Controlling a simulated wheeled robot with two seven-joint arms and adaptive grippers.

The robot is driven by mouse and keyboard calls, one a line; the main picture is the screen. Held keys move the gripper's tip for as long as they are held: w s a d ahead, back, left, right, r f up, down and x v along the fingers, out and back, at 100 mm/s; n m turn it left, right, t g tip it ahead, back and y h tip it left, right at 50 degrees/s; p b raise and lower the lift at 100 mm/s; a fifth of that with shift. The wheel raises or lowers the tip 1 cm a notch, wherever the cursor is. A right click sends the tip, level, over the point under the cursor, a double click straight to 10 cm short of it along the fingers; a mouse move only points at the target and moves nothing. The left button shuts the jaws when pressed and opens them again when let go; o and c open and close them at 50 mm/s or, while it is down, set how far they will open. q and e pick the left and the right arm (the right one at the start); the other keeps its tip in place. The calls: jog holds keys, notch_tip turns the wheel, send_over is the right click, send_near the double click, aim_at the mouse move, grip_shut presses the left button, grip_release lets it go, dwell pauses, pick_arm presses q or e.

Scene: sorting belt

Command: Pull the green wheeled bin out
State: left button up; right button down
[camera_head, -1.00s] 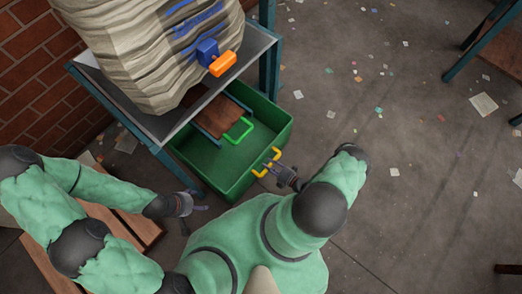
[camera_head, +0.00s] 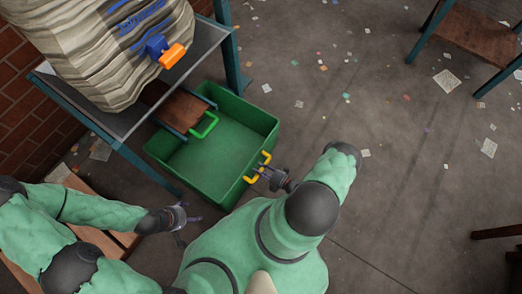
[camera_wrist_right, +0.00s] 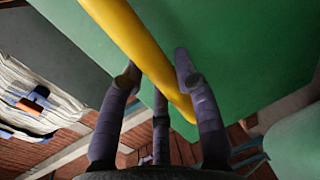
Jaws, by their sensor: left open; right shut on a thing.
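The green bin (camera_head: 214,170) stands on the floor, partly under the table, with much of its open top showing in the head view. A yellow handle (camera_head: 264,158) is on its near right side. My right gripper (camera_head: 266,171) is shut on this handle. In the right wrist view the yellow handle (camera_wrist_right: 133,38) runs between the fingers of my right gripper (camera_wrist_right: 157,82), with the bin's green wall (camera_wrist_right: 235,60) behind. My left gripper (camera_head: 188,214) is open and empty, left of the bin's near corner. The bin's wheels are hidden.
A metal-topped table (camera_head: 190,68) with teal legs bears a large sack (camera_head: 100,40) with a blue and orange clip (camera_head: 168,52). A brown board with a green handle (camera_head: 205,125) overhangs the bin. A wooden bench (camera_head: 110,240) is at lower left. The floor on the right is mostly clear, with paper scraps.

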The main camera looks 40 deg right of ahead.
jog(key=c, duration=0.9)
grip_release()
jog(key=v, duration=1.2)
